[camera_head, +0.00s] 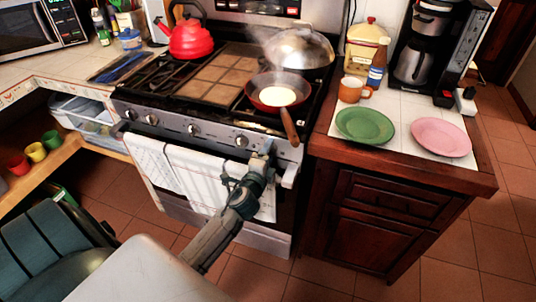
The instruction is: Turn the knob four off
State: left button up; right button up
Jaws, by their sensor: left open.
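The stove's front panel (172,125) carries a row of round silver knobs. The rightmost knob that shows clearly (241,140) is just left of my left gripper's tips. My left gripper (264,150) is open, its fingers up against or just in front of the right part of the panel. I cannot tell whether it touches the panel, and it may hide another knob behind it. No number shows on the knobs. A pan (272,105) with a pale round food in it sits steaming on the front right burner. My right gripper is not in view.
A white towel (185,172) hangs on the oven handle below the knobs. The pan's handle (289,126) sticks out over the front edge above my gripper. A red kettle (188,40) and a domed lid (299,47) stand at the back. A green plate (364,125) lies on the right counter.

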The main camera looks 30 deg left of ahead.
pick_arm(q)
jog(key=shift+s+f, duration=0.1)
jog(key=shift+s, duration=0.25)
jog(key=b+v, duration=0.2)
jog(key=v, duration=0.8)
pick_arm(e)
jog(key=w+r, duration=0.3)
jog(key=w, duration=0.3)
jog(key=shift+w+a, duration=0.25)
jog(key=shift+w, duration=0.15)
